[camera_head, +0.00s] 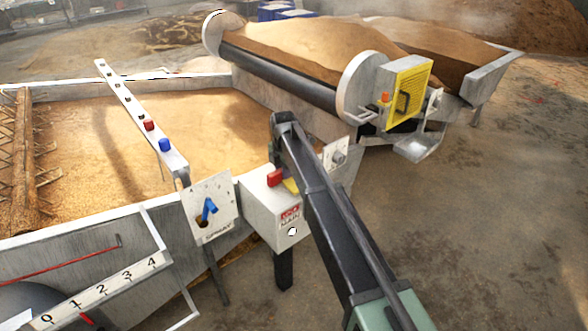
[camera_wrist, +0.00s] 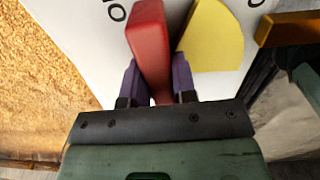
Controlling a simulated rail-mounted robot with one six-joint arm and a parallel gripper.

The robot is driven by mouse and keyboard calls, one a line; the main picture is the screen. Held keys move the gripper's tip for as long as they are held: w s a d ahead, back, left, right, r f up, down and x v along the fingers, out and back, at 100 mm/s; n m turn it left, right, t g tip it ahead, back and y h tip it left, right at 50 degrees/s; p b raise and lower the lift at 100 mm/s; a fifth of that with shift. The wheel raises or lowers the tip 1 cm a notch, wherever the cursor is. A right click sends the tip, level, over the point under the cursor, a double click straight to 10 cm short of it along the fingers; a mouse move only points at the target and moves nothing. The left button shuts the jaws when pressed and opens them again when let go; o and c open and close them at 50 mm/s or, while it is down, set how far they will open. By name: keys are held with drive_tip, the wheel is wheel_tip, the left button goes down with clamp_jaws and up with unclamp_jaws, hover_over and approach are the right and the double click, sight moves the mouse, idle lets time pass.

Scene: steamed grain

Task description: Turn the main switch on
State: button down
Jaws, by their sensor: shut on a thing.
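The main switch is a white box (camera_head: 262,206) on a dark post, with a "LOCK MAIN" label on its front. Its red handle (camera_head: 275,177) stands up from the top, beside a yellow plate (camera_head: 291,186). In the wrist view, the red handle (camera_wrist: 150,45) sits between the purple fingers of my gripper (camera_wrist: 156,80), which is shut on it. The yellow plate (camera_wrist: 212,38) is just right of the handle. Part of black lettering (camera_wrist: 118,13) shows on the white top left of the handle. In the head view, my arm hides the gripper and the box's right side.
A spray panel with a blue lever (camera_head: 209,209) stands left of the box. A grey knob panel (camera_head: 336,155) is right of my arm. A rail with red and blue knobs (camera_head: 135,113) crosses the grain bed (camera_head: 85,140). A yellow-guarded conveyor (camera_head: 408,92) stands behind.

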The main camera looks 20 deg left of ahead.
drive_tip(key=c, duration=0.9)
unclamp_jaws()
wheel_tip(320, 180, up, 11)
drive_tip(key=p, duration=1.1)
drive_tip(key=shift+f, duration=0.15)
